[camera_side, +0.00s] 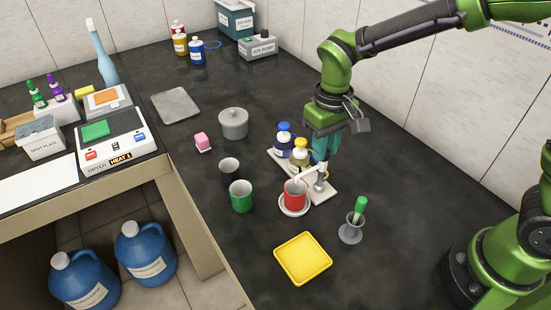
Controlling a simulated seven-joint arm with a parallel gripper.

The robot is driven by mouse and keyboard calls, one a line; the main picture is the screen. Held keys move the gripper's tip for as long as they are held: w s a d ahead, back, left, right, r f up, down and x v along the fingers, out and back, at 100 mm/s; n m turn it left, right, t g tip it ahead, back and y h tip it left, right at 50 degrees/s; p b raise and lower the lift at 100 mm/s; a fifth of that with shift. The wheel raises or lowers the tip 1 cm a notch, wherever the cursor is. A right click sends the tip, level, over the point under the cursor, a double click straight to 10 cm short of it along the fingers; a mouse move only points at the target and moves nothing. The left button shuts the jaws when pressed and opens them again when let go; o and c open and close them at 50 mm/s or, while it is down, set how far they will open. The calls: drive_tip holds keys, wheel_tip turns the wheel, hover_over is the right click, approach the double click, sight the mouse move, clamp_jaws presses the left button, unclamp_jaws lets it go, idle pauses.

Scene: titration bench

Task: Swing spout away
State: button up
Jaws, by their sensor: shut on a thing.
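The pale spout (307,176) is a short bar on an upright post that rises from a white base plate (325,194). Its free end reaches left over the red mug (294,196), which stands upright on a white round saucer (282,209). My gripper (321,160) points down just above the post and spout, with teal fingers. It is shut on the spout; the exact contact is small and partly hidden by the fingers.
Bottles with blue (283,132) and yellow (299,147) caps stand close behind and left of the spout. Bench right of the base plate is clear.

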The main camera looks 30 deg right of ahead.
drive_tip(key=n, duration=0.4)
drive_tip(key=shift+n, duration=0.3)
drive_tip(key=n, duration=0.7)
drive_tip(key=shift+o, duration=1.1)
drive_tip(key=shift+c, duration=1.1)
drive_tip(key=n, duration=0.6)
